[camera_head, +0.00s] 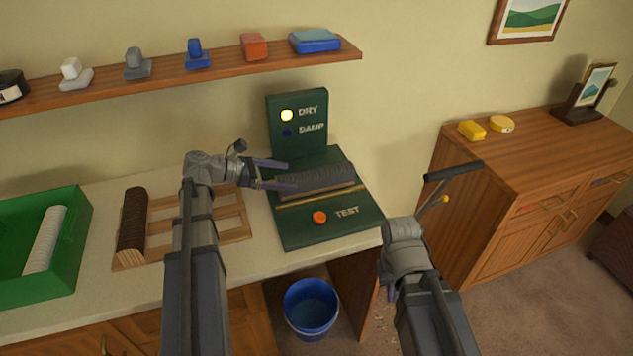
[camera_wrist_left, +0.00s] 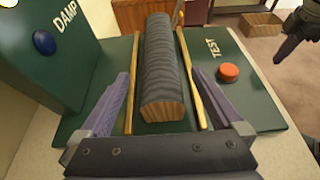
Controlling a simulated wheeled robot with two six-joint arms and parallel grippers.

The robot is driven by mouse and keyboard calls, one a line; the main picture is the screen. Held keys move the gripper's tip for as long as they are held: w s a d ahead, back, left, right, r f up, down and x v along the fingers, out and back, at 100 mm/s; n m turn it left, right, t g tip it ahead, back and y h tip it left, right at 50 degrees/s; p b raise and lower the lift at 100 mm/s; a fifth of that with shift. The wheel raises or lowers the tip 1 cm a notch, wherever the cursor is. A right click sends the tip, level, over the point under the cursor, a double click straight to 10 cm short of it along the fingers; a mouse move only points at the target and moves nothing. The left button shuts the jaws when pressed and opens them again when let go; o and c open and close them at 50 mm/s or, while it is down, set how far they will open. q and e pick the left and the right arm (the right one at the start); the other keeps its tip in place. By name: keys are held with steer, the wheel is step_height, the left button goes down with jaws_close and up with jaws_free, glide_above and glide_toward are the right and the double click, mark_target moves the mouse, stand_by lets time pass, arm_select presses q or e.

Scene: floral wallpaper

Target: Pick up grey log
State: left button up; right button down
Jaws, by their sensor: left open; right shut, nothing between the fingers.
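The grey log (camera_head: 318,178) lies on the dark green test stand (camera_head: 300,229), between wooden rails. In the left wrist view the grey log (camera_wrist_left: 163,62) has a pale wood end facing my gripper. My left gripper (camera_head: 286,174) is at the log's left end, open. In the left wrist view its two fingers (camera_wrist_left: 170,105) stand apart on either side of the log's near end.
The stand's upright panel (camera_head: 297,122) has its DRY lamp lit; an orange button (camera_head: 320,217) is marked TEST. A wooden rack (camera_head: 235,234) holds a dark brown log (camera_head: 132,218). A green bin (camera_head: 85,215) holds a pale log (camera_head: 45,239). A blue bucket (camera_head: 311,308) stands below.

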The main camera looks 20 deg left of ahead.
mark_target(296, 175)
arm_select(q)
steer(key=shift+b+x, duration=0.9)
steer(key=shift+x, duration=2.5)
steer(key=shift+r, duration=0.25)
jaws_close()
